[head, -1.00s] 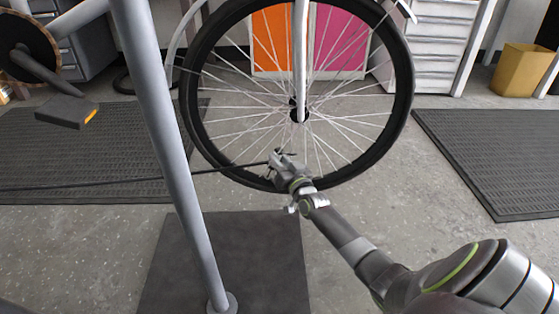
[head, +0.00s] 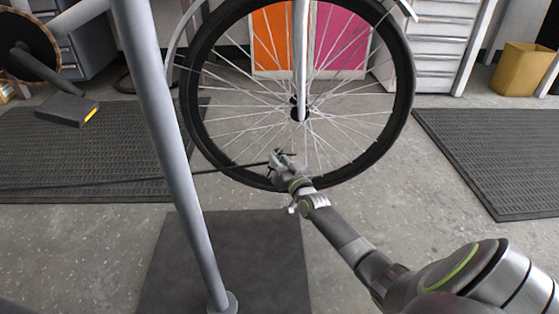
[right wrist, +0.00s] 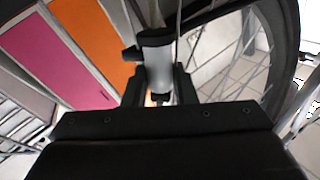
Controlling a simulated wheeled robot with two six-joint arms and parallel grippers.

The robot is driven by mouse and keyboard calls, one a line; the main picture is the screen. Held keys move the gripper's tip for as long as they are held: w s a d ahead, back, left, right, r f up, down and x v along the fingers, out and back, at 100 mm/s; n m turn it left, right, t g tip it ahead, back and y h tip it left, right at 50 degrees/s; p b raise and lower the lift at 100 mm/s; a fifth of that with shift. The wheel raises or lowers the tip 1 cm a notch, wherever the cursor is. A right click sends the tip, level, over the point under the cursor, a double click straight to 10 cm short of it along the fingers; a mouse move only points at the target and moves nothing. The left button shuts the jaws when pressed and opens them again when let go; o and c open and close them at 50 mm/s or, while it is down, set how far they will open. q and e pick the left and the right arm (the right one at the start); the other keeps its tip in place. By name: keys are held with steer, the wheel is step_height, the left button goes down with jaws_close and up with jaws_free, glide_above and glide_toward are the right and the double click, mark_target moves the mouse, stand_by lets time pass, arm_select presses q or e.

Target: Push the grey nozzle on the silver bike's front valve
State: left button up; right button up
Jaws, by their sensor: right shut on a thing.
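The grey nozzle (right wrist: 156,55) is a pale cylinder with a small black lever on its left side. My right gripper (right wrist: 158,88) is shut on it, one dark finger on each side. In the head view my right gripper (head: 279,161) is at the lower left part of the front wheel (head: 403,80), just inside the rim. The valve cannot be made out, and I cannot tell whether the nozzle touches it. The silver bike's wheel has a black tyre and thin spokes. My left gripper is out of view.
A black hose (head: 140,181) runs left from the nozzle. A grey stand post (head: 165,120) rises from a dark base plate (head: 245,265) left of my right arm. Spokes lie close around the gripper. A dark mat (head: 480,150) lies on the floor at right.

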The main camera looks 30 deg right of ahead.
steer(key=shift+w+a+f+b, duration=0.2)
steer(key=shift+f+b, duration=0.15)
steer(key=shift+f, duration=0.15)
stand_by(0.8)
steer(key=o, duration=1)
steer(key=shift+o, duration=0.4)
steer(key=shift+s, duration=0.1)
steer(key=shift+s, duration=0.1)
steer(key=s+f+p, duration=0.1)
steer(key=s+p, duration=0.2)
steer(key=s, duration=0.6)
steer(key=shift+s+a, duration=0.35)
steer(key=shift+a, duration=0.1)
